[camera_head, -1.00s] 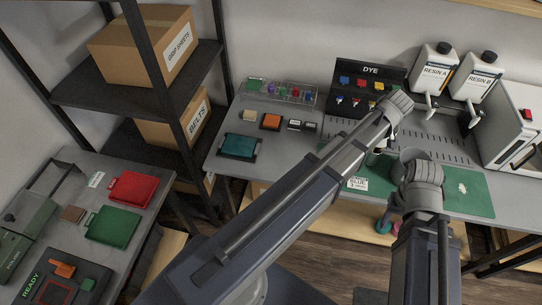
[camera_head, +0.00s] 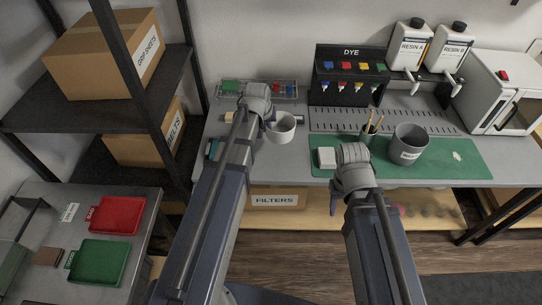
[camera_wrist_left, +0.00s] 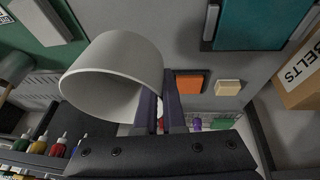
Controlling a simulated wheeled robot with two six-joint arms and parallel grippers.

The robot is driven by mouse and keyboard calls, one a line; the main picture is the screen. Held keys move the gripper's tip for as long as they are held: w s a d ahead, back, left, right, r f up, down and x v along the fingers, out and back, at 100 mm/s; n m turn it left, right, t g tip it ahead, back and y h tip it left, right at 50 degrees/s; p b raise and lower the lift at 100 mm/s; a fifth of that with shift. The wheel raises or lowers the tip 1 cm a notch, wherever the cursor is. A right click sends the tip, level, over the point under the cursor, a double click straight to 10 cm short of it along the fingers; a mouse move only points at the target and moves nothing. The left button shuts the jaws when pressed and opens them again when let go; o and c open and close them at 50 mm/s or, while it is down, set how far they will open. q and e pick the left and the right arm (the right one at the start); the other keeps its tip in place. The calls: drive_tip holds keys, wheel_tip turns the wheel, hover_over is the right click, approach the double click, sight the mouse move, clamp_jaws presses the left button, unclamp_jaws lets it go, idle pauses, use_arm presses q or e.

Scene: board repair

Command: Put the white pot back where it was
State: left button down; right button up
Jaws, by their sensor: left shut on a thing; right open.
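The white pot (camera_head: 281,127) is in my left gripper (camera_head: 268,119), above the left part of the grey bench. The jaws are mostly hidden by the wrist in the head view. In the left wrist view the pot (camera_wrist_left: 112,62) is tilted, with its open mouth showing, and my left gripper (camera_wrist_left: 164,98) is shut on its wall. The pot looks empty where its inside shows. My right gripper (camera_head: 338,192) is open at the bench's front edge, partly hidden by its own wrist.
A green mat (camera_head: 455,166) holds a grey labelled pot (camera_head: 409,146), a brush cup (camera_head: 369,133) and a white block (camera_head: 327,157). The dye rack (camera_head: 349,75) and resin bottles (camera_head: 409,45) stand behind. An orange block (camera_wrist_left: 189,83) and teal tray (camera_wrist_left: 250,22) lie near the held pot.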

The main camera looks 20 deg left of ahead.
use_arm(q)
drive_tip(key=shift+f+b, duration=5.1)
drive_tip(key=shift+f, duration=0.05)
drive_tip(key=shift+r, duration=0.15)
drive_tip(key=c, duration=1.5)
unclamp_jaws()
drive_tip(key=shift+f, duration=0.2)
drive_tip(key=o, duration=0.5)
drive_tip(key=shift+r, duration=0.15)
